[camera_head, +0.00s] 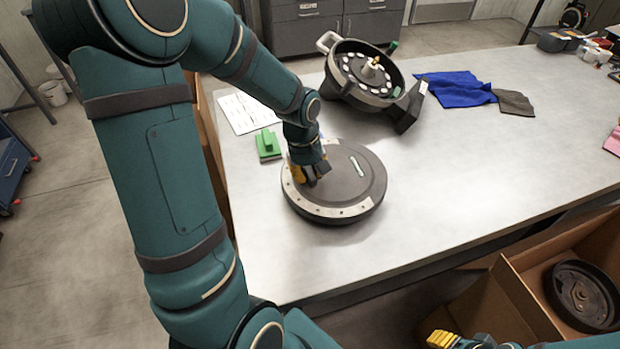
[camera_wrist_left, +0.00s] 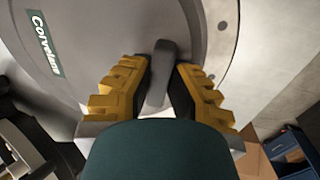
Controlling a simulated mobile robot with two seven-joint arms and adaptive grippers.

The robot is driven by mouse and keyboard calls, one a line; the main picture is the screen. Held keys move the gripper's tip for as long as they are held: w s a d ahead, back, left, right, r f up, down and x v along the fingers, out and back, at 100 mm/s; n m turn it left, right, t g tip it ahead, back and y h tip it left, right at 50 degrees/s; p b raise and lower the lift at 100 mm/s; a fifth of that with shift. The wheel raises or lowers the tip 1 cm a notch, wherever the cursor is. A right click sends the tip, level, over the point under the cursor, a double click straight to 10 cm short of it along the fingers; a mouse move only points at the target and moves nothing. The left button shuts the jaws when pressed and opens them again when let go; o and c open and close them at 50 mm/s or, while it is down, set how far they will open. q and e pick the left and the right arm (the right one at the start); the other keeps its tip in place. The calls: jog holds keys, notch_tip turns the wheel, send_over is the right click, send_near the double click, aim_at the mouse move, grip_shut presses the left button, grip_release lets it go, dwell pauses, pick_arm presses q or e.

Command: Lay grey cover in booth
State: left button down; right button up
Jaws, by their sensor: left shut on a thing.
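The grey cover (camera_head: 348,196) is a round, dark grey disc with a pale label strip and a lighter rim. In the head view it is at the middle of the table, and I cannot tell whether it rests on the top. My left gripper (camera_head: 309,176) is at its left part. My right gripper (camera_head: 442,340) shows only partly at the bottom edge.
The seed meter (camera_head: 365,75) stands open and tilted at the table's back. A green block (camera_head: 268,145) and white sheet (camera_head: 247,112) lie left, blue cloth (camera_head: 455,88) and grey cloth (camera_head: 514,102) right. A cardboard box (camera_head: 515,292) holds a dark round part (camera_head: 582,296). The table's front right is clear.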

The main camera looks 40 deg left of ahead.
pick_arm(q)
notch_tip(320, 180, down, 2)
jog(key=shift+w+f, duration=0.1)
jog(key=shift+f, duration=0.15)
jog(key=shift+r, duration=0.1)
jog(key=shift+b, duration=0.35)
jog(key=c, duration=1)
grip_release()
jog(key=shift+f, duration=0.2)
jog(key=shift+c, duration=0.2)
